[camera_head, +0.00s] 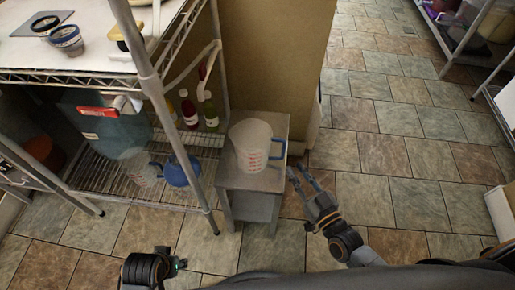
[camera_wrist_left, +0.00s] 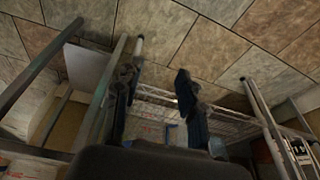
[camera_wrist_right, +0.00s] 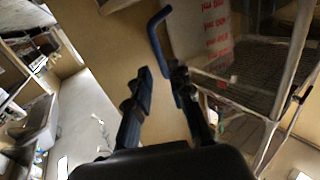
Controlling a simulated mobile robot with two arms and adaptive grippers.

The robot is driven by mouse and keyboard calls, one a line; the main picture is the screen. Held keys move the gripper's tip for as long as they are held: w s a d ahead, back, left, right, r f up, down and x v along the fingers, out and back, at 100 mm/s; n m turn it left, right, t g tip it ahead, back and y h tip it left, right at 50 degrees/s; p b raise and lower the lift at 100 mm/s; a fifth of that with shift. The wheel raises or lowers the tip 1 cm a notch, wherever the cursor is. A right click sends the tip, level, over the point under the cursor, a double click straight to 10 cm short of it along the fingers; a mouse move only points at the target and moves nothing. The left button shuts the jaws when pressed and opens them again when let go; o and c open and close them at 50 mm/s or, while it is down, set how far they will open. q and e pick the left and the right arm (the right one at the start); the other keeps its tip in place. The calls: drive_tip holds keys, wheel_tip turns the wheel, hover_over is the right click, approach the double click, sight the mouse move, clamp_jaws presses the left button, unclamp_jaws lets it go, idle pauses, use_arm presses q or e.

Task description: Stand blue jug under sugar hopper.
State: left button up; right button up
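A clear, whitish jug (camera_head: 250,148) with red markings and a blue handle (camera_head: 277,148) stands upright on a small grey stand. In the right wrist view the jug (camera_wrist_right: 205,35) and its handle (camera_wrist_right: 154,38) are just beyond my right fingertips. My right gripper (camera_head: 305,180) is open and empty, right of the handle and apart from it; it also shows in the right wrist view (camera_wrist_right: 162,80). My left gripper (camera_wrist_left: 157,75) is open and empty; in the head view only its arm shows at the bottom. I cannot clearly identify a sugar hopper.
The small grey stand (camera_head: 281,126) adjoins a wire rack (camera_head: 205,140). The rack holds a teal container (camera_head: 118,135), a blue object (camera_head: 180,172) and bottles (camera_head: 210,112). Bowls (camera_head: 66,38) sit on its top. Tiled floor (camera_head: 390,150) is clear to the right.

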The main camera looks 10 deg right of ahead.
sight(284, 151)
drive_tip(key=x, duration=0.4)
drive_tip(key=b+x, duration=0.1)
drive_tip(key=x, duration=0.3)
drive_tip(key=shift+w+r, duration=0.1)
drive_tip(key=shift+w, duration=0.3)
use_arm(q)
drive_tip(key=shift+r, duration=2.45)
use_arm(e)
clamp_jaws()
